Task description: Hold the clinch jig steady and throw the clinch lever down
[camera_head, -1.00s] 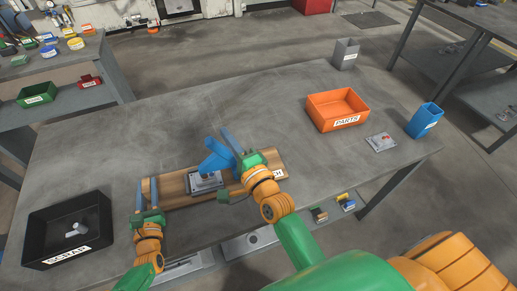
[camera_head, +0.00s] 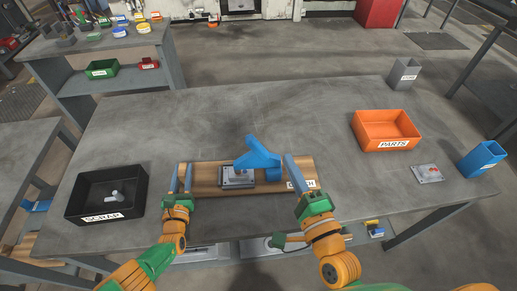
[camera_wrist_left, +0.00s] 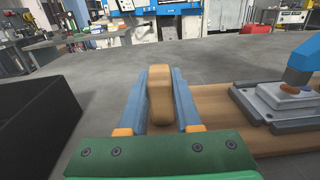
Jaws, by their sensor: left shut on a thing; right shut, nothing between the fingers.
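The clinch jig is a long wooden board (camera_head: 208,181) with a grey metal plate (camera_head: 237,183) and a blue clinch lever (camera_head: 262,157) on it. The lever stands above the plate, its free end pointing up and left. My left gripper (camera_head: 181,172) is shut on the board's left end; the left wrist view shows the rounded wooden end (camera_wrist_left: 160,92) between its fingers. My right gripper (camera_head: 290,160) is shut and empty over the board's right part, beside the lever on its right, with a small gap. It partly covers the white label (camera_head: 296,185).
A black scrap bin (camera_head: 78,205) stands left of the board. An orange parts bin (camera_head: 385,132), a small grey plate (camera_head: 427,174), a blue container (camera_head: 481,160) and a grey container (camera_head: 403,74) are to the right. The table behind the jig is clear.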

